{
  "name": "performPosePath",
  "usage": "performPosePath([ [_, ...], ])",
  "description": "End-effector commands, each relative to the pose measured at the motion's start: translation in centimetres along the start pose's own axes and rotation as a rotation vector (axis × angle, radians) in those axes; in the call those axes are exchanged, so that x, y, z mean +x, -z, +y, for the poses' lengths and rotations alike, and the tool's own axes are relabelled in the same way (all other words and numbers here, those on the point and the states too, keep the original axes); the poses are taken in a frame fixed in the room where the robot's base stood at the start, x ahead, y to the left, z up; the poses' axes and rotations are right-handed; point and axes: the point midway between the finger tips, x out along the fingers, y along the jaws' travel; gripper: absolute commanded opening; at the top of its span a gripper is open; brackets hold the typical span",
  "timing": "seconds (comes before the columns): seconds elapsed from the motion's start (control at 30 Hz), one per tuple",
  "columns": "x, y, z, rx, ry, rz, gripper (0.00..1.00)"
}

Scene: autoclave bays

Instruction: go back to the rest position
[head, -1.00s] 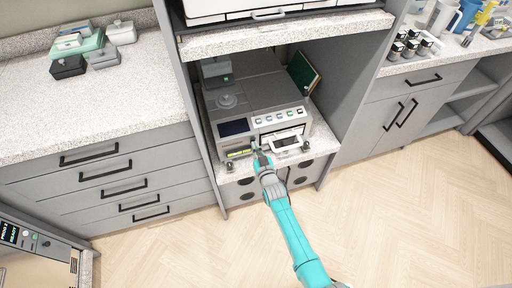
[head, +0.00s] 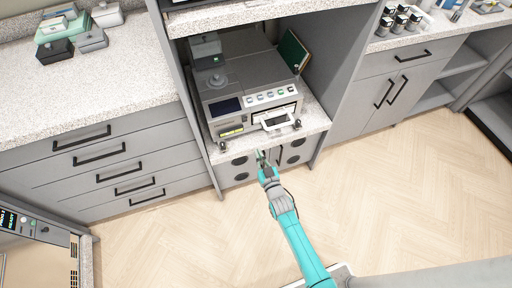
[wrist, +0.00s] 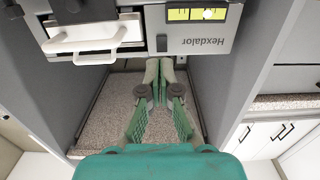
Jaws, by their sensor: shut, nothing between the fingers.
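My gripper (head: 262,156) is at the end of my teal arm, in front of the bay with the autoclave (head: 250,98). It stands a little in front of the counter edge and below the autoclave's front panel. In the wrist view my gripper (wrist: 160,98) has its two green fingers brought together at the tips, with nothing between them. The autoclave (wrist: 205,42) shows upside down there, with the name Hexdalor on it. The fingertips look apart from it.
The autoclave's white handled tray (head: 278,120) sticks out at its front. Grey drawers (head: 110,160) stand left, a grey cabinet (head: 385,95) right. Boxes (head: 70,30) lie on the left counter. The wooden floor (head: 400,200) is clear.

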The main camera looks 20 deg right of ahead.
Motion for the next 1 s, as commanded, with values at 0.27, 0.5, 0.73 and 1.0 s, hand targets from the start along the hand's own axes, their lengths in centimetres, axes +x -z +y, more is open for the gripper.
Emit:
performPosePath([
  [0.27,-0.4,0.0,0.0,0.0,0.0,0.001,0.0],
  [0.5,-0.4,0.0,0.0,0.0,0.0,0.001,0.0],
  [0.73,-0.9,-0.2,0.0,0.0,0.0,-0.003,0.0],
  [1.0,-9.0,-0.8,-0.1,0.0,0.0,-0.038,0.0],
])
